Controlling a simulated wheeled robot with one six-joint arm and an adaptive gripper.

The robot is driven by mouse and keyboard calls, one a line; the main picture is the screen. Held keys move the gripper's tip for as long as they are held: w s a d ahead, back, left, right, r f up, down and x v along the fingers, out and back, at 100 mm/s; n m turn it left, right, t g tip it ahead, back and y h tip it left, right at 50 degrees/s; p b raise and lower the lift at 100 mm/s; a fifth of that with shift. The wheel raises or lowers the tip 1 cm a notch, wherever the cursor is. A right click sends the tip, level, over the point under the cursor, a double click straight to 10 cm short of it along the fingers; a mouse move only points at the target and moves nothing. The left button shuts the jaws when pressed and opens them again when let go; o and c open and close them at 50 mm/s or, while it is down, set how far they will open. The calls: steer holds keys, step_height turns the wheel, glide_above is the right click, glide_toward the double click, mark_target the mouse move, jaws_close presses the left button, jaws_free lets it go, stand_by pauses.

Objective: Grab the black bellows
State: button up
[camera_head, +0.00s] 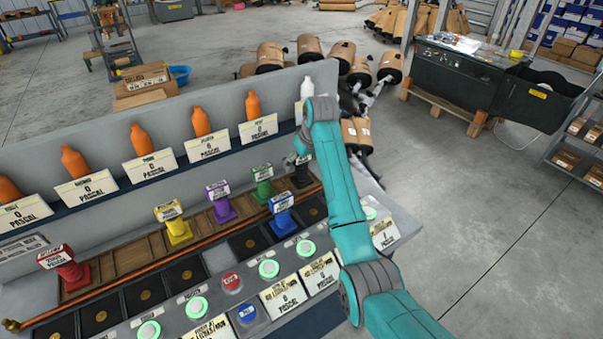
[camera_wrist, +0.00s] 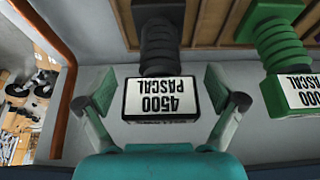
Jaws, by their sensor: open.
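The black bellows (camera_wrist: 160,45) is in the upper middle of the wrist view, with a white "4500 PASCAL" label (camera_wrist: 160,97) that reads upside down. In the head view the black bellows (camera_head: 301,177) stands at the right end of the wooden-slotted row, partly hidden by my arm. My gripper (camera_wrist: 160,88) is open, with one finger on each side of the label and visible gaps on both sides. In the head view my gripper is mostly hidden behind my arm.
A green bellows (camera_wrist: 278,45) stands close to the right in the wrist view. Purple (camera_head: 219,212), yellow (camera_head: 178,230), red (camera_head: 68,270) and blue (camera_head: 281,222) bellows stand along the console. Orange bottles (camera_head: 201,122) and a white bottle (camera_head: 307,88) line the ledge behind.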

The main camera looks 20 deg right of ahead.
steer(key=c, duration=1.5)
